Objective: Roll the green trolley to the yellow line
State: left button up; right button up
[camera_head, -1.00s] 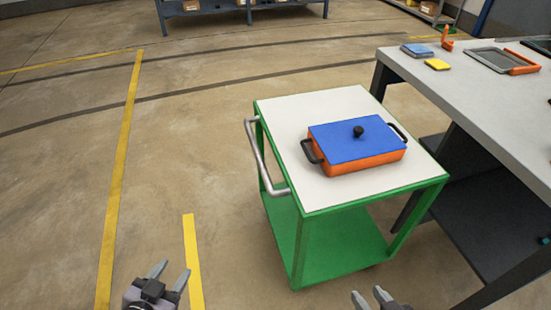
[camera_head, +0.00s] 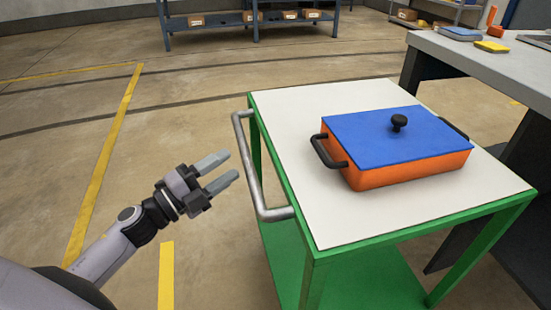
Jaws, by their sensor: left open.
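The green trolley (camera_head: 312,262) has a white top and a grey metal handle (camera_head: 252,172) on its left side. An orange box with a blue lid (camera_head: 385,145) and black handles sits on the trolley top. My left gripper (camera_head: 229,168) is open and empty, just left of the trolley handle, its fingers pointing toward the bar with a small gap. A short yellow line (camera_head: 166,275) lies on the floor left of the trolley, below my left gripper. A longer yellow line (camera_head: 105,155) runs further left, partly behind my left arm. My right gripper is out of view.
A grey workbench (camera_head: 480,58) stands close to the trolley on the right, with a yellow sponge (camera_head: 491,47) and blue item (camera_head: 460,33) on it. Shelving (camera_head: 255,22) stands at the back. The floor left of the trolley is clear.

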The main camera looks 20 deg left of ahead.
pick_arm(q)
jog(key=x, duration=0.8)
jog(key=shift+m+h+b, duration=0.3)
jog(key=shift+m+h, duration=0.1)
grip_shut()
